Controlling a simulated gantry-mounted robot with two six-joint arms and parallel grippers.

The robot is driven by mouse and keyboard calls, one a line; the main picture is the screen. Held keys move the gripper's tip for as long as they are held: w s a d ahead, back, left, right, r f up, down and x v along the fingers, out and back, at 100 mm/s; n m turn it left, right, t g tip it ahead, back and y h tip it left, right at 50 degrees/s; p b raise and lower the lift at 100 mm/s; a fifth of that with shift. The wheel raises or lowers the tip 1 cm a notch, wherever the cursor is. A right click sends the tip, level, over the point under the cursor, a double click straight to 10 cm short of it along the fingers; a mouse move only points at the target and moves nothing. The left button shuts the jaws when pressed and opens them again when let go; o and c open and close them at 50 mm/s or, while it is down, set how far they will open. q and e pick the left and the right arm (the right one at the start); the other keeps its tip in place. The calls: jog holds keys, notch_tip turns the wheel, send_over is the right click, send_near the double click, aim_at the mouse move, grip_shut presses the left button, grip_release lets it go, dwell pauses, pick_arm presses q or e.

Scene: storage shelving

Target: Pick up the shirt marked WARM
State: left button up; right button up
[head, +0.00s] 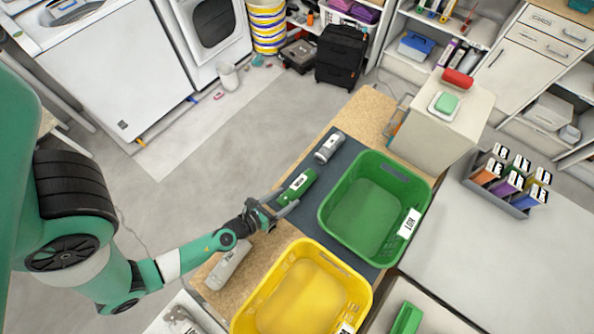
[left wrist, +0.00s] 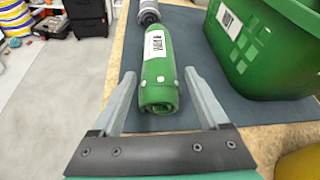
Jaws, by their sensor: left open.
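A rolled green shirt (head: 297,186) with a white label lies on the dark mat, left of the green basket; it also shows in the left wrist view (left wrist: 158,80). Its label print is too small to read surely. My left gripper (head: 281,206) is open at the near end of this roll. In the left wrist view its fingers (left wrist: 160,82) stand on either side of the roll's near end, with gaps visible. A grey roll (head: 329,146) lies beyond the green one, also in the left wrist view (left wrist: 148,12). A light grey roll (head: 229,264) lies nearer. My right gripper is out of view.
A green basket (head: 323,213), its label seemingly HOT upside down, stands right of the roll. A yellow basket (head: 237,322) stands nearer. A beige box (head: 424,140) stands at the table's far end. Open floor (head: 215,165) lies to the left.

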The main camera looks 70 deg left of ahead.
aim_at(293, 193)
pick_arm(q)
jog(key=x, duration=0.3)
jog(key=shift+w+a+f+b, duration=0.1)
jog(key=shift+w+a+b, duration=0.05)
jog(key=shift+b, duration=0.2)
jog(key=shift+w+a+f, duration=0.1)
jog(key=shift+w, duration=0.35)
jog(key=shift+s, duration=0.1)
jog(key=c, duration=1.2)
jog(key=shift+o, duration=0.2)
notch_tip(293, 193, up, 10)
jog(key=p, duration=1)
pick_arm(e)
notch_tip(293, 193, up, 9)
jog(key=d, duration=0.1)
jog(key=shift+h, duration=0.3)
